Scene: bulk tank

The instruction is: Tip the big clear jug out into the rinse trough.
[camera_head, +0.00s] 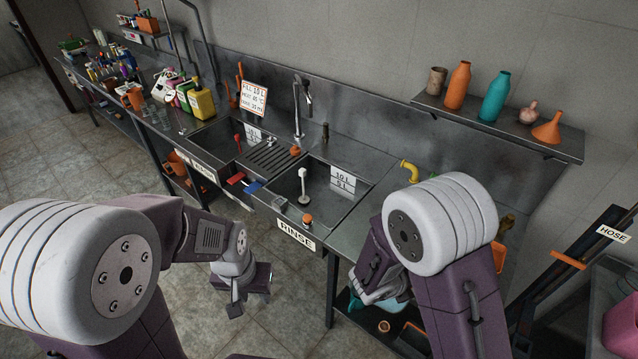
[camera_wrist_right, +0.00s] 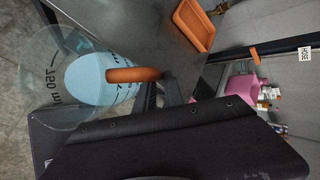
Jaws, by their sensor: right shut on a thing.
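The rinse trough (camera_head: 330,208) is the nearer sink in the steel counter, in the middle of the head view, with a RINSE label on its front. A white-topped upright piece and an orange-topped piece show in it. The big clear jug (camera_wrist_right: 45,85) shows in the right wrist view, with a 750 ml mark, pale blue contents and an orange handle. My right gripper (camera_head: 372,290) is shut on the jug, right of and nearer than the trough; its fingertips are mostly hidden. My left gripper (camera_head: 250,290) looks open and empty, in front of the counter.
A tap (camera_head: 300,105) stands behind the sinks. A yellow jug (camera_head: 201,103) and bottles crowd the left counter. A wall shelf (camera_head: 500,125) holds bottles and a funnel. An orange tray (camera_wrist_right: 194,25) lies near the clear jug.

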